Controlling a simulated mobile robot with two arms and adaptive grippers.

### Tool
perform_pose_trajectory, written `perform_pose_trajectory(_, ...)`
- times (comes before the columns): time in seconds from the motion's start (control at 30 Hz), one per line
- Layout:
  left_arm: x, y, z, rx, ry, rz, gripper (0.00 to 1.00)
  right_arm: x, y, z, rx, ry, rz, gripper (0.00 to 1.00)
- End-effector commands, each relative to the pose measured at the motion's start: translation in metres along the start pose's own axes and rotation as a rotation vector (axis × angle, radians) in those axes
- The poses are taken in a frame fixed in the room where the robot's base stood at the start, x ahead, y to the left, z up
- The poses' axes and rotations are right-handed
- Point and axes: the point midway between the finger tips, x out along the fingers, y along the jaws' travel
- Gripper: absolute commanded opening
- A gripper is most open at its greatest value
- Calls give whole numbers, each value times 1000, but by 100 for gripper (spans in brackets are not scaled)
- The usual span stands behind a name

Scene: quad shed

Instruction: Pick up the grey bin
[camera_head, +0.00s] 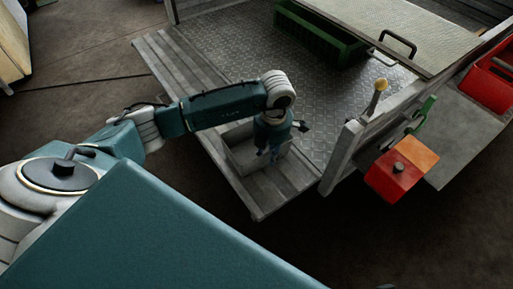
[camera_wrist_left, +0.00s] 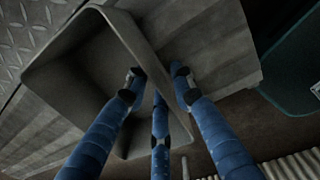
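The grey bin (camera_head: 238,150) is an open box on the slatted wooden tailgate at the edge of the metal deck. In the left wrist view the bin (camera_wrist_left: 75,75) fills the upper left, with its open top and inner walls visible. My left gripper (camera_head: 268,156) hangs down over the bin's right side. In the left wrist view its blue fingers (camera_wrist_left: 158,82) are spread apart around the near wall, the left finger over the inside and the right finger outside. Contact with the wall is not clear. The gripper and arm hide part of the bin. My right gripper is not in view.
A green crate (camera_head: 318,38) stands at the back of the metal deck (camera_head: 325,100), partly under a metal plate (camera_head: 430,30). A wooden post and lever (camera_head: 376,92), a red box (camera_head: 392,182) and a red tray (camera_head: 488,88) are on the right. The slats left of the bin are clear.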

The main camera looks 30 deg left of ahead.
Motion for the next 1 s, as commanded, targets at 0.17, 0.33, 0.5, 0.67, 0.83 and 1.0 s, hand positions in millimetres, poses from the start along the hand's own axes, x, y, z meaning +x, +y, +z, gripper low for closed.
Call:
perform_pose_trajectory(0.17, 4, 0, 1, 1, -2, 0, 24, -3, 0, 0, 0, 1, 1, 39)
perform_pose_trajectory(0.33, 4, 0, 0, 1, -1, 0, 12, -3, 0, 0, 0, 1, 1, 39)
perform_pose_trajectory(0.5, 4, 0, 0, 1, -1, 0, 0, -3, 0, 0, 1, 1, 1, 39)
perform_pose_trajectory(0.67, 3, 0, 1, 1, -2, 1, 0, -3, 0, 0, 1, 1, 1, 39)
perform_pose_trajectory(0.83, 0, 0, 1, 0, -3, 1, 0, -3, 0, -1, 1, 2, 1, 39)
perform_pose_trajectory(1.0, -15, 2, 1, 0, -4, 2, 0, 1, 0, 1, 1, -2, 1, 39)
